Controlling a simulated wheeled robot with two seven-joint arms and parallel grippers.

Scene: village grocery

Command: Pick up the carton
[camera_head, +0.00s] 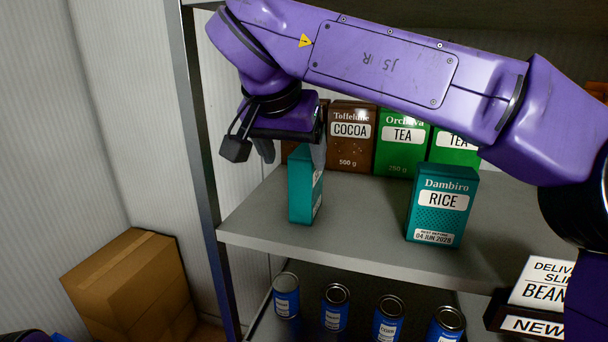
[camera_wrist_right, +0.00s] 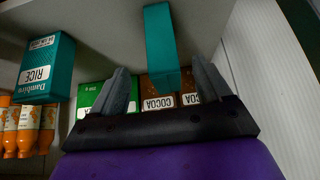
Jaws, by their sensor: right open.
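A teal carton (camera_head: 301,188) stands upright near the left end of the grey shelf, turned so that its label shows only in part. It also shows in the right wrist view (camera_wrist_right: 161,45), centred between the fingers. A second teal carton, labelled Dambiro RICE (camera_head: 441,205), stands to the right near the shelf's front edge, and also at the left of the wrist view (camera_wrist_right: 45,68). My right gripper (camera_head: 292,153) points down over the first carton, fingers apart on either side of its top. Contact is not visible. My left gripper is not in view.
Brown cocoa boxes (camera_head: 352,137) and green tea boxes (camera_head: 402,143) stand behind on the shelf (camera_head: 345,240). A metal post (camera_head: 200,150) bounds the shelf at left. Several blue cans (camera_head: 335,308) stand below. A cardboard box (camera_head: 128,285) sits at lower left.

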